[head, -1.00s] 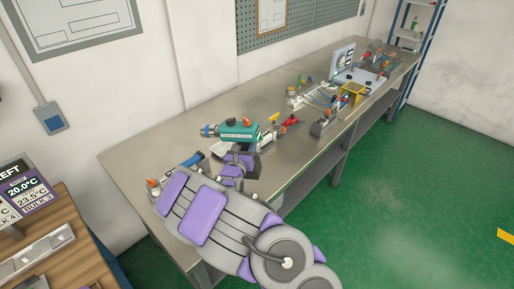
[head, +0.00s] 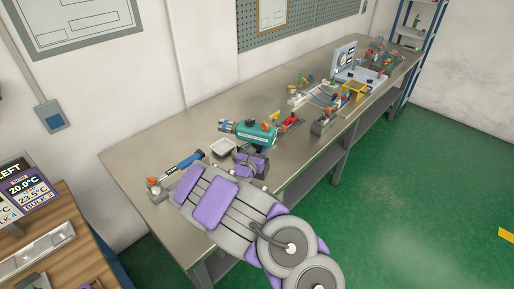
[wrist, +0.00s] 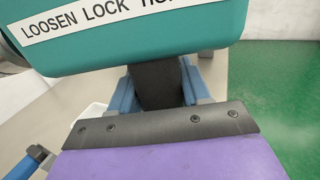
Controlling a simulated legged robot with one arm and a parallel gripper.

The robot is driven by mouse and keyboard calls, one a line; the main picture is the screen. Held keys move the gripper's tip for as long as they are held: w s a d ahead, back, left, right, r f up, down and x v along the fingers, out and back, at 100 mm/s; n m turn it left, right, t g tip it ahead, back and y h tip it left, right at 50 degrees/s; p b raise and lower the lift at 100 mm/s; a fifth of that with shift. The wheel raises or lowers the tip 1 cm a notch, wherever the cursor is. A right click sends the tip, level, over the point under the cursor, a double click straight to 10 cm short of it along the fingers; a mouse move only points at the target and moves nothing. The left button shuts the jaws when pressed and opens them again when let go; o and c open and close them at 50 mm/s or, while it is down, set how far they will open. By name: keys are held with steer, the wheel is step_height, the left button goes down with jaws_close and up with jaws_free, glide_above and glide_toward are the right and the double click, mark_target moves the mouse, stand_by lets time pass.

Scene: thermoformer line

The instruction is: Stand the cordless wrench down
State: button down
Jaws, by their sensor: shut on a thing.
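The cordless wrench (head: 257,134) has a teal body with a blue nose at its left end and an orange part on top. It is over the metal bench in the head view. My gripper (head: 251,159) is below it, shut on its dark handle. In the wrist view the teal body (wrist: 130,32) with a white label fills the top, and the dark handle (wrist: 158,84) sits between blue finger pads (wrist: 160,88). The wrench's lower end is hidden, so I cannot tell whether it touches the bench.
The metal bench (head: 165,138) has clear room at the back left. A small white tray (head: 222,147) and a blue-handled tool (head: 188,161) lie left of the wrench. Red and yellow fittings (head: 290,119) are close on its right. Several fixtures crowd the far end.

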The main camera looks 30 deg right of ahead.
steer(key=shift+d+f+b, duration=0.15)
steer(key=shift+d+f, duration=0.05)
steer(key=shift+f, duration=0.3)
steer(key=shift+d+f+b, duration=0.15)
steer(key=shift+f, duration=0.35)
steer(key=shift+a+f+b, duration=0.25)
steer(key=shift+f+b, duration=0.1)
steer(key=shift+f, duration=0.45)
steer(key=shift+a+f+b, duration=0.25)
steer(key=shift+f+b, duration=0.05)
steer(key=shift+f, duration=0.7)
steer(key=shift+d+f, duration=0.25)
steer(key=shift+d, duration=0.1)
steer(key=shift+a, duration=0.2)
steer(key=shift+f+b, duration=0.2)
steer(key=shift+b, duration=0.15)
steer(key=shift+c, duration=2.2)
jaws_free()
steer(key=p+v, duration=0.2)
steer(key=v, duration=1.5)
steer(key=shift+s+p, duration=0.2)
steer(key=shift+p, duration=0.15)
